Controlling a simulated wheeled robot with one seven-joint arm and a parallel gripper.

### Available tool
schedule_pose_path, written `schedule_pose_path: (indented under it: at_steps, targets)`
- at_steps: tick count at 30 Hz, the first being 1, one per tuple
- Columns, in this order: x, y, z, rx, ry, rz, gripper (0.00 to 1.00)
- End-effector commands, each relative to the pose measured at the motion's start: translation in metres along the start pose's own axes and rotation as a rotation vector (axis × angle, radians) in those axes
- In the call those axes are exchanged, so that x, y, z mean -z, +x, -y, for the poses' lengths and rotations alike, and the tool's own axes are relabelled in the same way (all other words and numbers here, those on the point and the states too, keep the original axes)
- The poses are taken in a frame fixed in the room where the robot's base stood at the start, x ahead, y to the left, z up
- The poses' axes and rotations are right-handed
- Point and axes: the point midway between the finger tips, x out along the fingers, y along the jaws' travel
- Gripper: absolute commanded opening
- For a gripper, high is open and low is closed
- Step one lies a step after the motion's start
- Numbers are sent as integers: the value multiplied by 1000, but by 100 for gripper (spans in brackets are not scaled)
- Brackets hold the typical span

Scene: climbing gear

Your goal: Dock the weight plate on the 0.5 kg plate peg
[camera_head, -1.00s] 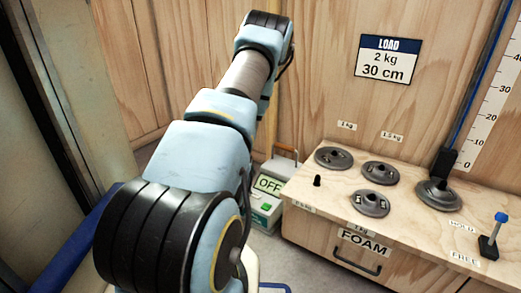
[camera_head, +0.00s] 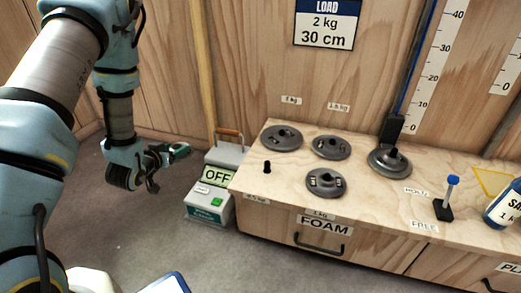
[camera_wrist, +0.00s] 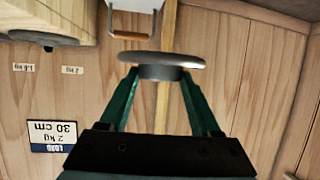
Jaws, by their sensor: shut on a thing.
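My gripper (camera_head: 168,157) hangs left of the wooden bench, beside the OFF box. In the wrist view its green fingers (camera_wrist: 160,75) are shut on a grey round weight plate (camera_wrist: 185,60), seen nearly edge-on. In the head view the held plate is hard to make out. The 0.5 kg plate peg (camera_head: 267,168) is a bare, short black peg at the bench's left front corner. Its small label (camera_head: 256,197) is on the front edge below. My gripper is well apart from the peg, to its left.
Several grey plates lie on the bench: back left (camera_head: 282,138), back middle (camera_head: 331,147), front (camera_head: 326,183) and by the blue rod (camera_head: 389,162). The OFF box (camera_head: 215,180) stands left of the bench. A blue-topped lever (camera_head: 448,197) stands at right.

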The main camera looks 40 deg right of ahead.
Motion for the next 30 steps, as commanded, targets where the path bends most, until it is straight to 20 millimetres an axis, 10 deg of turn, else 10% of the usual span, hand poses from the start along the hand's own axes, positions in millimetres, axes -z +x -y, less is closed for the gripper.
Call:
schedule_pose_path:
  at_steps: [9, 15, 30]
  targets:
    - [26, 30, -168, -441, 184, -5, 0]
    - [30, 25, -244, -645, 270, -4, 0]
    - [17, 24, -279, -742, 308, -1, 0]
